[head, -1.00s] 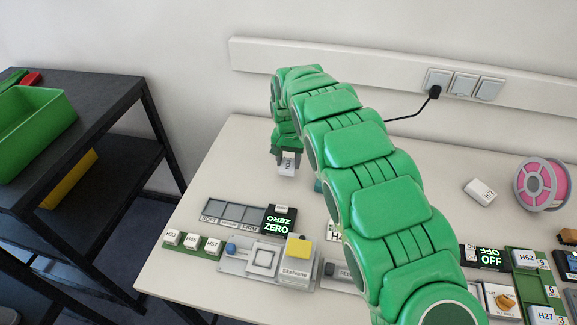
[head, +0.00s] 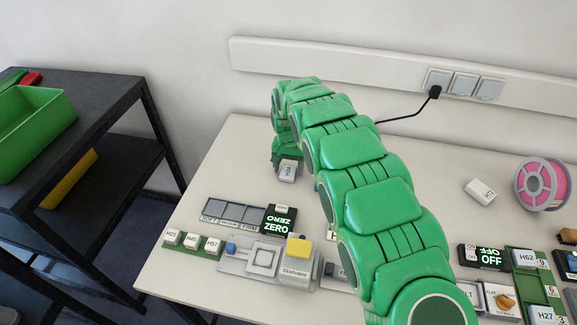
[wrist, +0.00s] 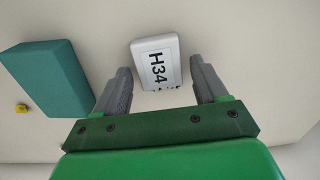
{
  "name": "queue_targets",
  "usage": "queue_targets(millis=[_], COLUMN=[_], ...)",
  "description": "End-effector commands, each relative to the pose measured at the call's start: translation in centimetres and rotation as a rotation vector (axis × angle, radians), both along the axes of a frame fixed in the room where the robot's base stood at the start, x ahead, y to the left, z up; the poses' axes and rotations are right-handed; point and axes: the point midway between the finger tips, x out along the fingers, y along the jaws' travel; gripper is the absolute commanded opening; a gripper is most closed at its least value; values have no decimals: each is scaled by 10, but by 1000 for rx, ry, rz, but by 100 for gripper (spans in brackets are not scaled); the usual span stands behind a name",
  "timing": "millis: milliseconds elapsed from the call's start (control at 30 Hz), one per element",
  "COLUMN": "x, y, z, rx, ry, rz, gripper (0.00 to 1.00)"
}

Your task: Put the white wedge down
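The white wedge (wrist: 157,62), marked H34, rests on the pale table at the back left, and it also shows in the head view (head: 287,172). My gripper (wrist: 160,64) is open around it. In the wrist view one grey finger stands on each side of the wedge, with a narrow gap to both sides. In the head view my green wrist is just above and behind the wedge, and the fingers are mostly hidden.
A teal block (wrist: 45,78) lies left of the wedge in the wrist view, with a small yellow thing (wrist: 21,108) beyond it. A ZERO display (head: 279,220) and Skelvane device (head: 268,262) stand nearer. Another white wedge, H72 (head: 480,192), lies right.

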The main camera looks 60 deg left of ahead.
Motion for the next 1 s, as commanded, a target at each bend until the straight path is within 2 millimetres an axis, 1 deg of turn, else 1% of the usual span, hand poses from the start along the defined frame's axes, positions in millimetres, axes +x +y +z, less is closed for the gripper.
queue_targets(millis=[367,533,667,767,1000], x=[0,0,0,0,0], y=[0,1,0,1,1], z=[2,12,29,45,91], rx=[0,2,1,2,4], ry=[0,-1,-1,-2,-2], rz=[1,0,0,1,0], gripper=[75,75,75,75,75])
